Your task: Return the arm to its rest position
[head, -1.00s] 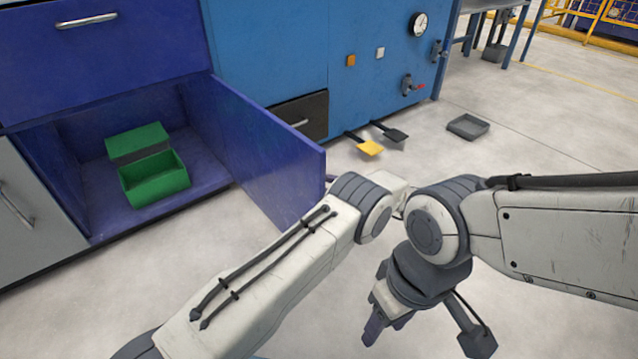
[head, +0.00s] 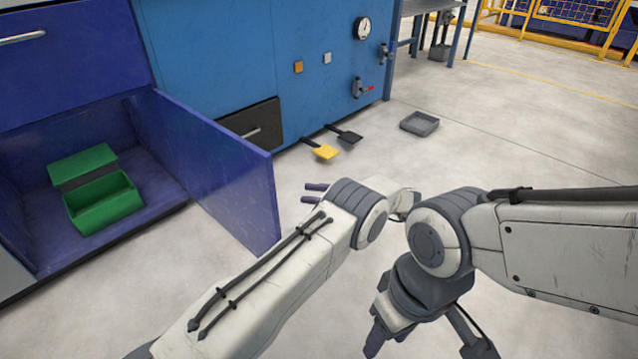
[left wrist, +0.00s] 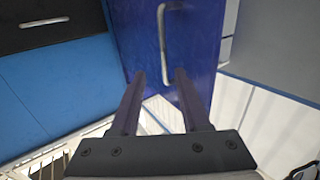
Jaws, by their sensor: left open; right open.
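My left arm comes in from the lower left of the head view. Its gripper (head: 315,193) shows as dark fingers beyond the wrist, just right of the open blue cabinet door (head: 225,170). In the left wrist view my left gripper (left wrist: 160,75) has its two fingers apart, with nothing between them. Beyond the fingers is a blue panel (left wrist: 200,45) with a silver handle (left wrist: 165,40); they look apart from it. My right arm comes in from the right edge. Its gripper (head: 378,335) hangs downward at the bottom, partly cut off, with nothing seen in it.
The open blue cabinet holds a green open box (head: 103,203) and a green piece (head: 82,165). Yellow (head: 326,152) and black (head: 348,136) pedals stick out from the light-blue unit (head: 215,60). A grey tray (head: 419,124) lies on the floor.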

